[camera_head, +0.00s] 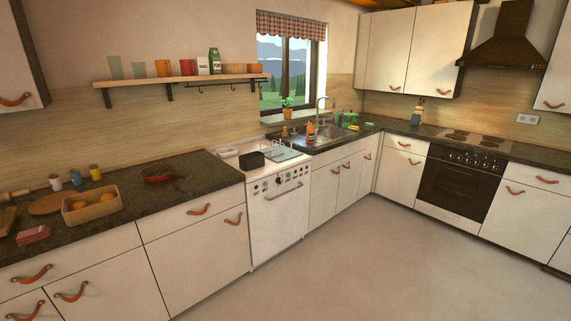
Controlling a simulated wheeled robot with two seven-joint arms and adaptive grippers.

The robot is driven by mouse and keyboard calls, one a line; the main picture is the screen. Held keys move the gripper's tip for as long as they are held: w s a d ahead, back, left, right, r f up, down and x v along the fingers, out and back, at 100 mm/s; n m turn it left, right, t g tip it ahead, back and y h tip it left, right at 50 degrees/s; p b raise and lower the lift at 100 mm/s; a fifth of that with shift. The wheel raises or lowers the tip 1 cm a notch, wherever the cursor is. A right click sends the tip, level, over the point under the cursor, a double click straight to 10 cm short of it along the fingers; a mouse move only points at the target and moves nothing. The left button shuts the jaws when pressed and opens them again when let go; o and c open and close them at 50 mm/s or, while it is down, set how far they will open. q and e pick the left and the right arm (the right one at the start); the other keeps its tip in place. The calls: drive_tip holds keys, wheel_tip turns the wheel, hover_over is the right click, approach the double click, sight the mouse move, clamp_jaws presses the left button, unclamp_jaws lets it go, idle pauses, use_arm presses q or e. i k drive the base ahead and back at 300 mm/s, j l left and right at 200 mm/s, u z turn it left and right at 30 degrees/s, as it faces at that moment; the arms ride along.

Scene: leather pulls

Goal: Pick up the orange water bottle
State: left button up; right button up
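A small orange bottle (311,132) stands upright at the front left edge of the sink area, to the right of the white appliance. It is small in the picture, so I cannot tell its details. It looks like the orange water bottle. Neither of my grippers shows in the head view.
A white appliance (279,206) with a dark container (251,160) on top stands left of the sink (325,134). The left counter holds a wooden box (92,210), a red pan (157,173) and a pink box (34,235). The grey floor (350,255) is clear.

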sight(309, 137)
drive_tip(key=i+z, duration=0.2)
drive_tip(key=i, duration=0.9)
drive_tip(key=i+u, duration=0.1)
drive_tip(key=i, duration=1)
drive_tip(key=i+u, duration=0.3)
drive_tip(key=i, duration=0.3)
drive_tip(key=i+l+u, duration=0.2)
drive_tip(key=i+u, duration=0.15)
drive_tip(key=i, duration=0.2)
